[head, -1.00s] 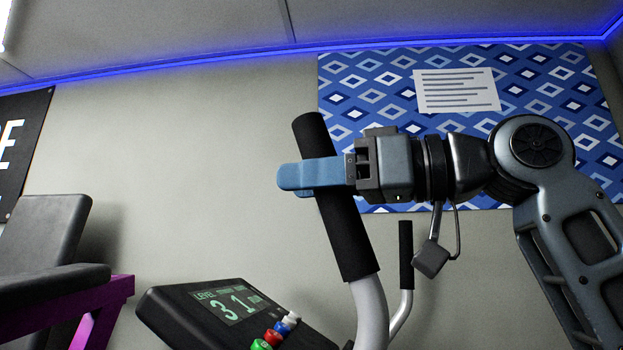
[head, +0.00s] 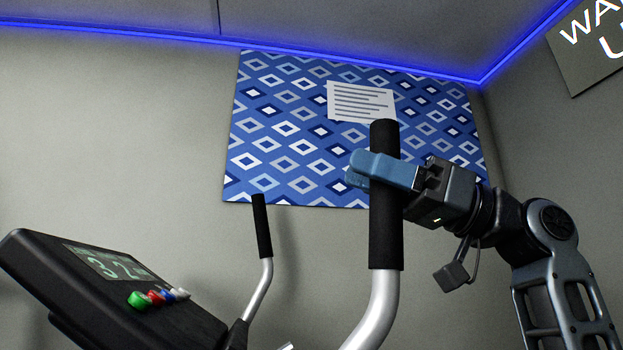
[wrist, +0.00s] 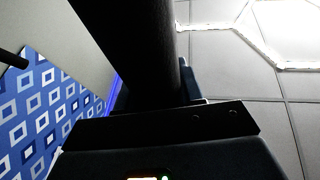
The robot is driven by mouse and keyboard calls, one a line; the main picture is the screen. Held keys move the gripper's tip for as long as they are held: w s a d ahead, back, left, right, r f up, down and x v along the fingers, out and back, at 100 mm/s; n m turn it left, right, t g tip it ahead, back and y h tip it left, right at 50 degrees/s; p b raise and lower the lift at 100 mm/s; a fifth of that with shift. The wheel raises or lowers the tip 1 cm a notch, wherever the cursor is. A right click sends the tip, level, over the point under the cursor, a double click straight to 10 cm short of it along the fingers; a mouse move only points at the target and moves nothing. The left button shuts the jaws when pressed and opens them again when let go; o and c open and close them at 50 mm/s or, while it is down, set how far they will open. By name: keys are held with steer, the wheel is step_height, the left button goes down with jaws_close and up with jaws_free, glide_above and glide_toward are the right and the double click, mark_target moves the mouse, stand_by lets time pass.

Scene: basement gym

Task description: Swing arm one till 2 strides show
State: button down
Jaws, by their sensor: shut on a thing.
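The near swing arm has a black foam grip (head: 386,235) on a silver bar and stands nearly upright in the head view. My gripper (head: 362,168) is shut on the upper part of this grip, its blue fingers reaching across it from the right. In the wrist view the dark grip (wrist: 135,45) runs up from the jaws, with a bit of blue finger beside it. The console display (head: 110,264) shows a 3 and a 2; its small labels are not readable now. The second swing arm (head: 262,228) stands further back, left of the near one.
Green, red, blue and white buttons (head: 155,297) sit on the console (head: 60,300) at lower left. A blue patterned wall panel (head: 290,150) with a white sheet (head: 360,102) hangs behind. A dark sign (head: 595,45) is at upper right.

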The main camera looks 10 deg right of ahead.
steer(key=d, duration=0.1)
steer(key=d+f+b, duration=0.1)
steer(key=d, duration=0.1)
steer(key=shift+f+y, duration=0.3)
steer(key=shift+y, duration=0.1)
steer(key=c, duration=0.8)
jaws_free()
steer(key=b+v, duration=0.1)
steer(key=v, duration=0.6)
steer(key=shift+d, duration=0.3)
steer(key=shift+s+f, duration=0.1)
steer(key=shift+s, duration=0.1)
